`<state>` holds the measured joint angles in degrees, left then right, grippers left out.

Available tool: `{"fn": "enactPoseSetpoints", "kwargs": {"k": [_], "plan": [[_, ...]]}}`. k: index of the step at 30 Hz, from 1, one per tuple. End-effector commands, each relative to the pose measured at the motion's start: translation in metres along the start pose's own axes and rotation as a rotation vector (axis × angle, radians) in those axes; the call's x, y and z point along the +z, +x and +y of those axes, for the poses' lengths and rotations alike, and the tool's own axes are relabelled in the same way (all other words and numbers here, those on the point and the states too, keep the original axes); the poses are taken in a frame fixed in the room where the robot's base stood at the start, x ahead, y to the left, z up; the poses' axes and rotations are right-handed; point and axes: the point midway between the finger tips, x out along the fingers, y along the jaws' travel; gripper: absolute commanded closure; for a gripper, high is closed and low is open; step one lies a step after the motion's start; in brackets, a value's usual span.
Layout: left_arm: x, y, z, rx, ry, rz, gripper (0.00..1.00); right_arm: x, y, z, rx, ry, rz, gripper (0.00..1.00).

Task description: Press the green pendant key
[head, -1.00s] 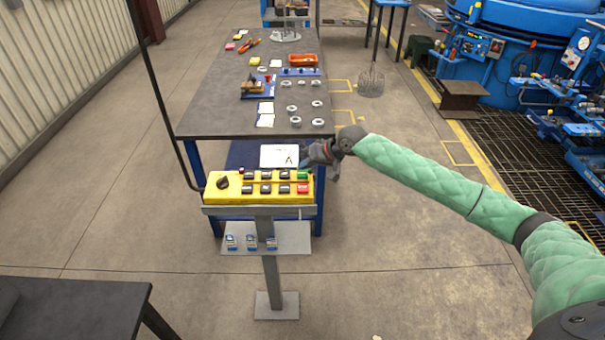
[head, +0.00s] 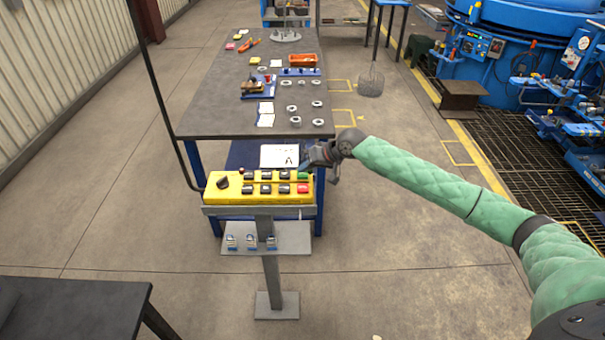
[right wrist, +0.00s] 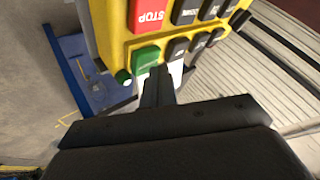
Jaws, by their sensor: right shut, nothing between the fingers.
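The yellow pendant (head: 213,195) lies on a grey stand, with black keys, a dark knob and a red key. The green key (head: 303,176) is at its far right end, behind the red key, partly hidden by my gripper. My right gripper (head: 304,166) is shut and empty, with its tips close by the green key. In the right wrist view the green key (right wrist: 146,57) sits beside the red STOP key, and the shut fingertips (right wrist: 158,76) overlap its lower right edge. I cannot tell whether they touch it. My left gripper is out of view.
The stand's lower shelf (head: 290,240) holds several small blue items. A dark workbench (head: 220,115) with rings, papers and tools is behind. A dark table (head: 80,310) is at front left.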

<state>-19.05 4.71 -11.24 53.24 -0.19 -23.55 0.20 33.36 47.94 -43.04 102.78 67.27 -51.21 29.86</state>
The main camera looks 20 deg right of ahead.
Motion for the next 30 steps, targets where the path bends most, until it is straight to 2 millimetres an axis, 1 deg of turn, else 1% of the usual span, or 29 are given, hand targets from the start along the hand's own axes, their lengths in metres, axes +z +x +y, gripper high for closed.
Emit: {"fn": "enactPoseSetpoints", "kwargs": {"k": [3, 6, 11, 18, 20, 25, 30], "plan": [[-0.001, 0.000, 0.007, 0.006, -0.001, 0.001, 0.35, 0.000, 0.000, 0.000, 0.000, 0.000, 0.000, 1.00], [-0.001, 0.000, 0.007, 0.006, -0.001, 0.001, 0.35, 0.000, 0.001, 0.000, 0.000, 0.000, 0.000, 1.00], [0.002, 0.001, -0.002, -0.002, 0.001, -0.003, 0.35, 0.001, 0.002, 0.001, 0.000, 0.000, 0.000, 1.00], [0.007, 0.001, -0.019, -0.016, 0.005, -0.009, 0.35, 0.002, 0.003, 0.002, 0.000, 0.000, 0.000, 1.00], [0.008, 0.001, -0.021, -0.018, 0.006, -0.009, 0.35, 0.003, 0.004, 0.003, 0.000, 0.000, 0.000, 1.00], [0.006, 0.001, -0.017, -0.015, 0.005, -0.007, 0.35, 0.003, 0.005, 0.003, 0.000, 0.000, 0.000, 1.00], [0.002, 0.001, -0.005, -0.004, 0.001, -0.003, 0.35, 0.004, 0.006, 0.004, 0.000, 0.000, 0.000, 1.00]]}}
